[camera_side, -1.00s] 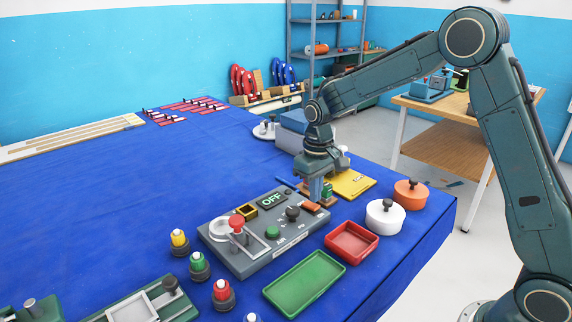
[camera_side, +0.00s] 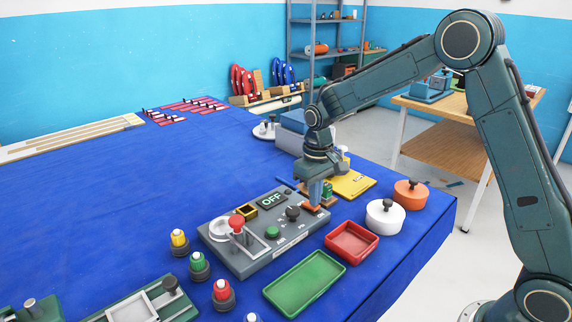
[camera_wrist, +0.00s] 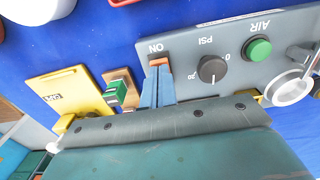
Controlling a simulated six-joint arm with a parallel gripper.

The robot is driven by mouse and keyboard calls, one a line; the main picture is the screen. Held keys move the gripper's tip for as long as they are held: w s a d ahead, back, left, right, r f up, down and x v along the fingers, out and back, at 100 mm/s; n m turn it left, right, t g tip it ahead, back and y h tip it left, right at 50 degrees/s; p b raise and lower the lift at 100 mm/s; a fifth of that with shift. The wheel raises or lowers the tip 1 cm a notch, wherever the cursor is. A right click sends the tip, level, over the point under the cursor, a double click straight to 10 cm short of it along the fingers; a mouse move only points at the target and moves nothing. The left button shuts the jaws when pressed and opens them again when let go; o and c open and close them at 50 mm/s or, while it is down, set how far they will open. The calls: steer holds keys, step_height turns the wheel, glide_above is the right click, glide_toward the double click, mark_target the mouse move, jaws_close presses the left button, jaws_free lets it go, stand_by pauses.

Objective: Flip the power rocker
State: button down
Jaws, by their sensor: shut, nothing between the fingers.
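The grey control panel (camera_side: 268,258) lies on the blue table. Its display (camera_side: 271,200) reads OFF. The orange power rocker (camera_side: 312,209) is at the panel's right end, partly hidden by my gripper. My gripper (camera_side: 314,204) is shut and empty, pointing down at the rocker. In the wrist view the rocker (camera_wrist: 157,61) shows beside the letters ON, just past the tips of my closed fingers (camera_wrist: 158,73). The tips appear to touch or nearly touch it; I cannot tell which.
The panel carries a black PSI knob (camera_side: 293,213), a green AIR button (camera_side: 272,232) and a red-topped part (camera_side: 236,224). A red tray (camera_side: 372,254), green tray (camera_side: 337,267), white lidded pot (camera_side: 383,222) and yellow board (camera_side: 357,187) stand nearby. The left of the table is mostly clear.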

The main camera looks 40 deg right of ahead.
steer(key=shift+f, duration=0.5)
stand_by(0.4)
steer(key=shift+r, duration=3.55)
steer(key=s+r+t, duration=0.3)
steer(key=s+r, duration=0.8)
steer(key=s, duration=0.3)
steer(key=s+a+f+t, duration=0.1)
steer(key=s+t, duration=0.1)
steer(key=s, duration=1.3)
steer(key=shift+t, duration=0.3)
